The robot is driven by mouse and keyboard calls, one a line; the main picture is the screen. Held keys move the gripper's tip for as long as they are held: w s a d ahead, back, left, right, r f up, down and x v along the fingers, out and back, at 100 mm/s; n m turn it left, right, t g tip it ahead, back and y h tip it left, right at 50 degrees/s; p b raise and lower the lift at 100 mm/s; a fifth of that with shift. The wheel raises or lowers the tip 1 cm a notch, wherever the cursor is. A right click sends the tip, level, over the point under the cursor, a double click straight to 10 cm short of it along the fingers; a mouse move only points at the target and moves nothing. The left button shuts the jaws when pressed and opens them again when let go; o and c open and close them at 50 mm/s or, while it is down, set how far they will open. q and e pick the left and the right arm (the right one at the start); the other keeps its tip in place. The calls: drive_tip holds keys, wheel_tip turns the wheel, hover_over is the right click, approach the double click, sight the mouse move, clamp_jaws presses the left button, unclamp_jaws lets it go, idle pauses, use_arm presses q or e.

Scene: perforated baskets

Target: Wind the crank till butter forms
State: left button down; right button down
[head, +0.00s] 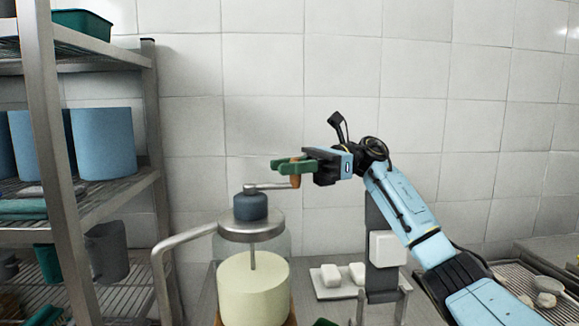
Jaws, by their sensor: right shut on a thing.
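A butter churn stands in the lower middle of the head view. Its clear glass jar (284,243) holds a pale yellow mass (254,291), and a thin shaft runs down into it. A metal lid with a dark blue gear housing (250,206) sits on top. The crank arm (267,186) points right from the housing and ends in a brown wooden knob (295,180). My right gripper (294,165) comes in from the right, and its green fingers are shut around the knob. My left gripper is not in view.
A metal shelf rack (153,130) with blue containers (103,143) stands at the left. A white tray (336,290) with white blocks lies right of the churn. A bent metal rail (183,238) is close to the churn's left. A wire rack (520,284) is at far right.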

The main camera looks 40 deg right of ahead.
drive_tip(key=c, duration=1.2)
unclamp_jaws()
drive_tip(key=v, duration=1.3)
drive_tip(key=shift+d+p, duration=0.2)
drive_tip(key=shift+p, duration=0.1)
